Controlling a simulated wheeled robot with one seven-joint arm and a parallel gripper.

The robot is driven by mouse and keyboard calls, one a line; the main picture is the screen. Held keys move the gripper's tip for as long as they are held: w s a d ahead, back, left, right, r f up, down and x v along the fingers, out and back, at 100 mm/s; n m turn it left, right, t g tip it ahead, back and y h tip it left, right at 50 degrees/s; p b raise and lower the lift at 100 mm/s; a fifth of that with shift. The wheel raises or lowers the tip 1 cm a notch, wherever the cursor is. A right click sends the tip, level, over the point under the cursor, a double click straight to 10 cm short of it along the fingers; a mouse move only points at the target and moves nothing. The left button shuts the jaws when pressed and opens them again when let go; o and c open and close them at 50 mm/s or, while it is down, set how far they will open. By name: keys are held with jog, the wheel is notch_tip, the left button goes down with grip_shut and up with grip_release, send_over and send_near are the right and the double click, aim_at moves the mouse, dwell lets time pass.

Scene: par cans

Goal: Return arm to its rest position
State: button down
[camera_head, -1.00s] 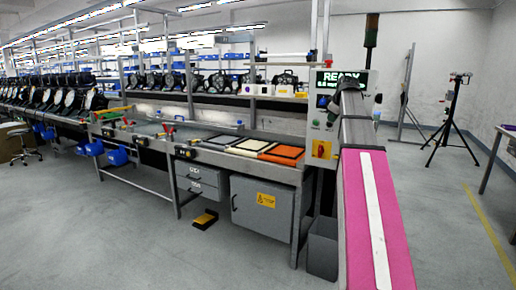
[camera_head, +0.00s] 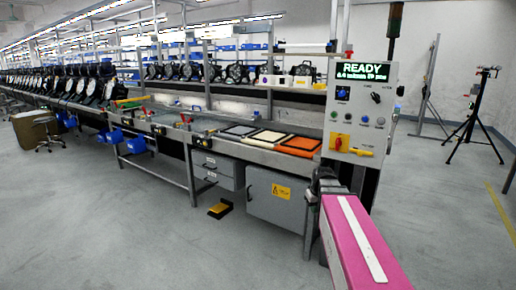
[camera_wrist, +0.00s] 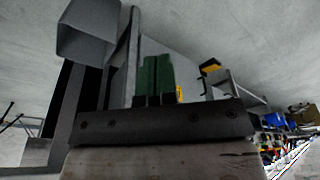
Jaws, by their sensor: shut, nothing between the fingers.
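My arm, pink with a white strip, reaches forward from the bottom right of the head view. Its dark end (camera_head: 328,183) is low in front of the bench's right end, below the control panel; the fingers cannot be made out there. In the wrist view my gripper (camera_wrist: 157,76) shows as two green fingers on dark bases, side by side and shut with nothing between them.
The control panel (camera_head: 360,108) reads READY. A grey bin (camera_wrist: 88,32) shows in the wrist view. A tripod (camera_head: 470,125) stands at right. Open floor (camera_head: 130,240) lies in front of the bench.

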jog(key=s+a+f+m+g, duration=0.2)
jog(key=s+a+f, duration=0.3)
jog(key=s+f, duration=0.7)
jog(key=shift+s+a+f+m+h, duration=0.15)
jog(key=shift+s+f+m+h, duration=0.2)
jog(key=shift+s, duration=0.25)
